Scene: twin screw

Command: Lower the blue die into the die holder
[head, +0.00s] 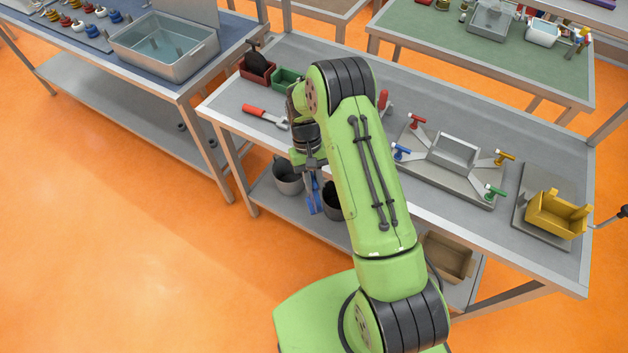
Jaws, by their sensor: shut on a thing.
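My gripper (311,164) hangs in front of the table's front edge, pointing down. It is shut on a blue piece (315,197), which I take for the blue die; it hangs below the fingers, clear of the table. My arm partly hides the wrist. I cannot tell for sure which thing is the die holder. A grey fixture (455,152) with a raised square block and red, blue, yellow and green handles stands on the table to the right of my arm. The blue piece is well to the left of this fixture and apart from it.
A red-handled tool (256,111), a red bin (256,72) and a green bin (285,80) lie at the table's left. A yellow box (556,215) stands at the right end. Grey buckets (287,177) and a brown box (447,257) are on the lower shelf.

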